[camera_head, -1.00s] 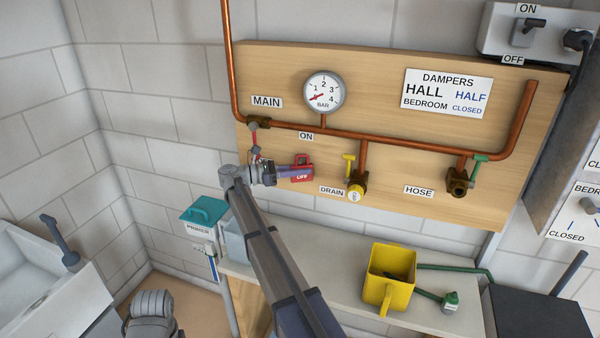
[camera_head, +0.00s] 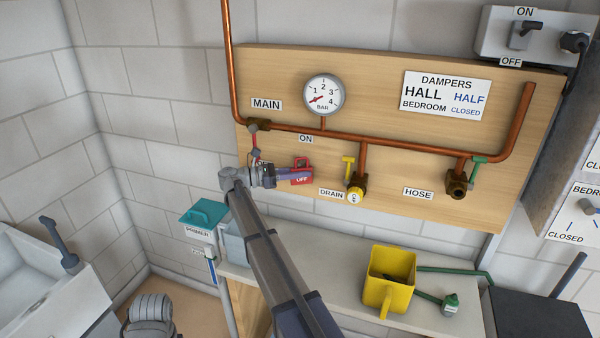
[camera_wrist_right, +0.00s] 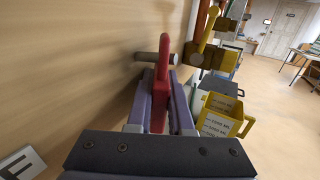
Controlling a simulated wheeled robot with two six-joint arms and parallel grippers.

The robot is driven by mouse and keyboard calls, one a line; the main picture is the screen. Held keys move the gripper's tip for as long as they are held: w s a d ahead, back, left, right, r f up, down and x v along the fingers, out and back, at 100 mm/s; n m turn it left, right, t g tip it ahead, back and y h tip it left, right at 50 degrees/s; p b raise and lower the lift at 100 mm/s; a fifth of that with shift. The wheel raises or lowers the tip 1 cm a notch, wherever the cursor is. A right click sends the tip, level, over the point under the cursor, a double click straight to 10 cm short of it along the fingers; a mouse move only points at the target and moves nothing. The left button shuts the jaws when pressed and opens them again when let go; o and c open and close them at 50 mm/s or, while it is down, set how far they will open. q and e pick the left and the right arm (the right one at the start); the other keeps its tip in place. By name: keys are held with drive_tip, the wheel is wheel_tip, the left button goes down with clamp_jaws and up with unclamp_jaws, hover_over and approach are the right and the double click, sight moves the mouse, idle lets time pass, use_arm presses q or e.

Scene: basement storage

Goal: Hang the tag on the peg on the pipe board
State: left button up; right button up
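The grey peg (camera_wrist_right: 148,57) sticks out from the board there, level with the tag's red loop. The loop crosses the peg; I cannot tell whether the peg passes through it.
The pipe board (camera_head: 390,60) carries copper pipe, a gauge (camera_head: 324,95), the red main lever (camera_head: 254,141), a yellow drain valve (camera_head: 356,190) and a hose valve (camera_head: 457,184). A yellow bucket (camera_head: 388,292) stands on the bench (camera_head: 345,262) below. A teal-lidded box (camera_head: 203,214) is at left.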

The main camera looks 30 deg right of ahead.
drive_tip(key=o, duration=0.3)
drive_tip(key=shift+w+d+f, duration=0.2)
drive_tip(key=shift+w, duration=0.15)
drive_tip(key=shift+o, duration=0.5)
drive_tip(key=shift+w+a, duration=0.15)
drive_tip(key=shift+a, duration=0.2)
drive_tip(key=v, duration=0.7)
drive_tip(key=shift+s+a+r, duration=0.25)
drive_tip(key=shift+s, duration=0.05)
drive_tip(key=shift+a, duration=0.1)
